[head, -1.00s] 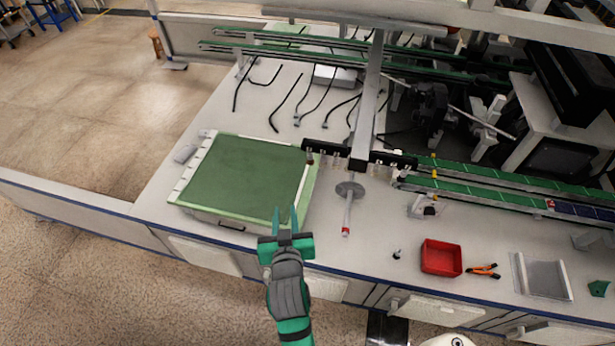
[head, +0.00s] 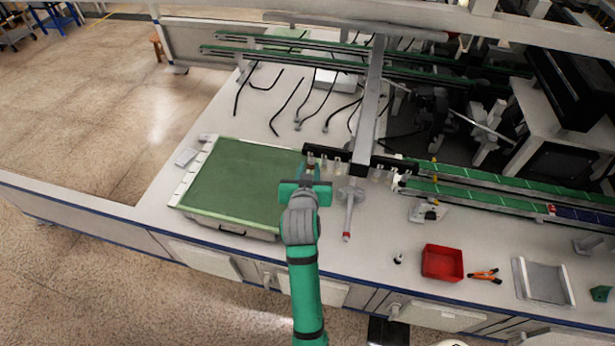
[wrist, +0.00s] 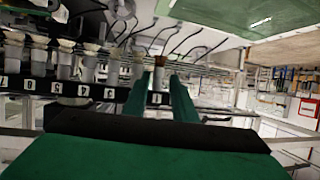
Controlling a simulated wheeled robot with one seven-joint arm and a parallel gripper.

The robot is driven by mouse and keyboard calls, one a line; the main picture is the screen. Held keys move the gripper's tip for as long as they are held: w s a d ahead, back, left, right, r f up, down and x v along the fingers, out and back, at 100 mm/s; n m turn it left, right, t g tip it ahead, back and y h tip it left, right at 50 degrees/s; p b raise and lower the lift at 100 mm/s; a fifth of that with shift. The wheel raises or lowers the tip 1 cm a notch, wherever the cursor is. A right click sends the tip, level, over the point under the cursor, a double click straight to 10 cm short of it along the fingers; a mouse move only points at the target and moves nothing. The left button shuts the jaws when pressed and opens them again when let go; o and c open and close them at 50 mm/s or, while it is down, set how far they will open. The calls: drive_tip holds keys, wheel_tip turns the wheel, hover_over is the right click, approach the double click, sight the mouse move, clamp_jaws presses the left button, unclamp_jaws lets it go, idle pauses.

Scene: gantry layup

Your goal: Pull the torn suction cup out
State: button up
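A dark bar (head: 335,154) hangs under the gantry beam and carries a row of suction cups. In the wrist view the row shows pale cups (wrist: 65,60) on clear stems above numbered labels. The end cup (wrist: 160,61), by the label that looks like 1, is brown rather than pale; I cannot make out a tear. My gripper (head: 308,172) is at the left end of the bar. In the wrist view its green fingers (wrist: 161,95) stand apart on either side of the brown cup's stem, with visible space between them. Contact with the stem is not visible.
A green-topped tray (head: 176,194) lies left of my gripper. A grey disc stand with a rod (head: 349,215) is close on the right. A red bin (head: 442,262), orange-handled pliers (head: 485,275) and a small dark part (head: 398,258) lie further right on the bench.

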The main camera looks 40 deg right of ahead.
sight(311, 162)
drive_tip(key=shift+x, duration=2.05)
drive_tip(key=shift+s, duration=0.1)
clamp_jaws()
